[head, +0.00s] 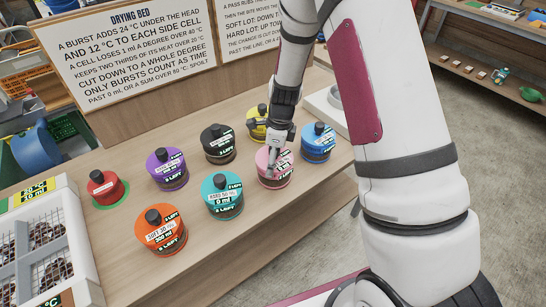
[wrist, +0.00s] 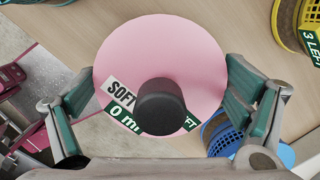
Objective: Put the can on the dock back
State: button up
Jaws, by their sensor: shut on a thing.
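My gripper (head: 275,155) comes down over a pink can (head: 276,174) with a black knob, on the right part of the wooden bench. In the wrist view the pink can's round top (wrist: 150,50) lies between my two fingers, which are shut on it. Its label reads "SOFT" and "0 ml". Whether its base touches the bench I cannot tell. A small red can (head: 104,190) with a dark cap stands on a green disc (head: 112,202) at the left. Nothing in view is plainly marked as a dock.
Orange (head: 160,238), teal (head: 224,206), purple (head: 167,173), black (head: 219,150), yellow (head: 256,130) and blue (head: 317,150) cans stand around the pink one. A white unit with grilles (head: 18,218) is at the left. Text boards (head: 125,50) rise behind. The bench front is clear.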

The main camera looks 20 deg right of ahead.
jog(key=shift+f, duration=0.1)
jog(key=o, duration=1.6)
jog(key=shift+c, duration=0.2)
jog(key=r, duration=0.8)
jog(key=d+r, duration=0.1)
jog(key=r, duration=0.3)
jog(key=shift+s+d, duration=0.1)
jog(key=shift+s, duration=0.2)
jog(key=s+a+r+n+t, duration=0.1)
jog(key=s+r+n, duration=0.4)
jog(key=r, duration=0.3)
jog(key=s+r+n+t, duration=0.1)
jog(key=s+r+n, duration=0.5)
jog(key=r, duration=0.1)
jog(key=s+r+n+t+h, duration=0.1)
jog(key=s+r+n, duration=0.4)
jog(key=s+n, duration=0.7)
jog(key=s+t, duration=0.1)
jog(key=s, duration=0.2)
jog(key=shift+s+d+r+t, duration=0.15)
jog(key=shift+d+r+t, duration=0.05)
jog(key=shift+r+t, duration=0.1)
